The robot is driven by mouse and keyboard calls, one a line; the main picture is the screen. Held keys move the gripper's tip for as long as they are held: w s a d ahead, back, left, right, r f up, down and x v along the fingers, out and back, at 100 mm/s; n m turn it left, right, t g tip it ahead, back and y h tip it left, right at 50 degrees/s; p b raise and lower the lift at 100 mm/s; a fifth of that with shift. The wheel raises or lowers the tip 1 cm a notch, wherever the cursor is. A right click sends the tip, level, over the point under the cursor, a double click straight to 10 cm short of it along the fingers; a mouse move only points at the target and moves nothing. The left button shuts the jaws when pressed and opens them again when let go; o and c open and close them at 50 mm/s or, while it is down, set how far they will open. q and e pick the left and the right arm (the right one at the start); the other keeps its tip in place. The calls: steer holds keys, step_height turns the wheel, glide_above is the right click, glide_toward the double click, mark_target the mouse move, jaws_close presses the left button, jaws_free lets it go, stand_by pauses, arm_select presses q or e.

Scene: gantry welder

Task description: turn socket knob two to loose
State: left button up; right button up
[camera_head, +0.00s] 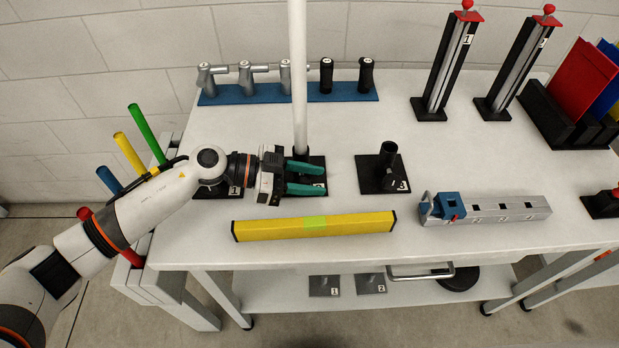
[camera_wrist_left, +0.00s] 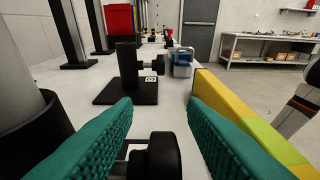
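Socket two (camera_head: 316,160) is a black holder on a square plate, with a tall white pole (camera_head: 299,75) standing upright in it. In the left wrist view the black socket (camera_wrist_left: 45,135) and pole (camera_wrist_left: 20,65) fill the left side. Its black knob (camera_wrist_left: 160,158) shows low in that view, between my green fingers. My left gripper (camera_head: 322,179) is open at socket two, its fingers pointing right in the head view. The fingers (camera_wrist_left: 160,108) lie on either side of the knob, seemingly apart from it. The head view hides the knob behind the gripper. My right gripper is not in view.
Socket three (camera_head: 385,168) stands empty to the right; socket one (camera_head: 222,188) is partly behind my arm. A yellow bar (camera_head: 270,227) lies close in front of the gripper. A grey fixture with a blue clamp (camera_head: 500,208) is at right. A blue tool rack (camera_head: 225,95) is behind.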

mark_target(309, 181)
arm_select(q)
step_height(309, 181, up, 10)
steer(key=shift+f+p, duration=0.15)
steer(key=shift+p, duration=0.3)
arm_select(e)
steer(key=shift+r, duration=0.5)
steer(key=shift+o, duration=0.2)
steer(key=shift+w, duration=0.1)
